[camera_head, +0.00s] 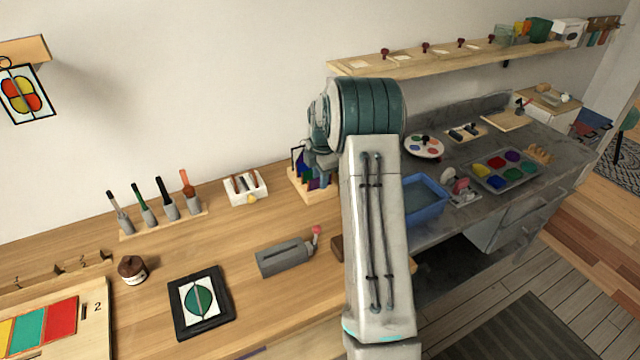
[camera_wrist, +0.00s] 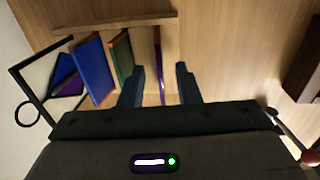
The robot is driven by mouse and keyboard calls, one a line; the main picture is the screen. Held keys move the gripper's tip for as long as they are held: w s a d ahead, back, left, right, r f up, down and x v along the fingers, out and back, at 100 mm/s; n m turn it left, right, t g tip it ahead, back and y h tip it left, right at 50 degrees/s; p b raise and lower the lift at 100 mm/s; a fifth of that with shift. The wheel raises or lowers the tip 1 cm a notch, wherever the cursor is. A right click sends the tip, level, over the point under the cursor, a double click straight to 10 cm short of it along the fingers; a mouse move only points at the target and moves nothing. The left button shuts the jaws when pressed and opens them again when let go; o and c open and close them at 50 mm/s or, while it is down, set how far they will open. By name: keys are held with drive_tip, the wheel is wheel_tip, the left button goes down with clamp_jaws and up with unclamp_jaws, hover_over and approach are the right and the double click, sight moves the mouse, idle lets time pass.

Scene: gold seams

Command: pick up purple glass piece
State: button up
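A thin upright panel with a purple face (camera_wrist: 161,84) and a brown edge shows nearly edge-on in the wrist view, between the two fingers of my gripper (camera_wrist: 161,86). The fingers are apart, with a visible gap on each side of the panel. A blue panel (camera_wrist: 92,72) and a green panel (camera_wrist: 122,56) stand to its left in the same wooden rack (camera_wrist: 118,24). In the head view the rack (camera_head: 318,196) is partly hidden by my arm, and my fingers cannot be made out clearly there.
A dark-framed panel (camera_wrist: 45,84) with a ring and some purple stands left of the rack. A white box of tools (camera_head: 246,190), a grey tool (camera_head: 284,258) and a blue water basin (camera_head: 428,205) are nearby. A dark wooden block (camera_wrist: 304,70) lies at right.

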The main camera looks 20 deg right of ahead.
drive_tip(key=shift+f, duration=0.35)
clamp_jaws()
drive_tip(key=shift+r, duration=0.1)
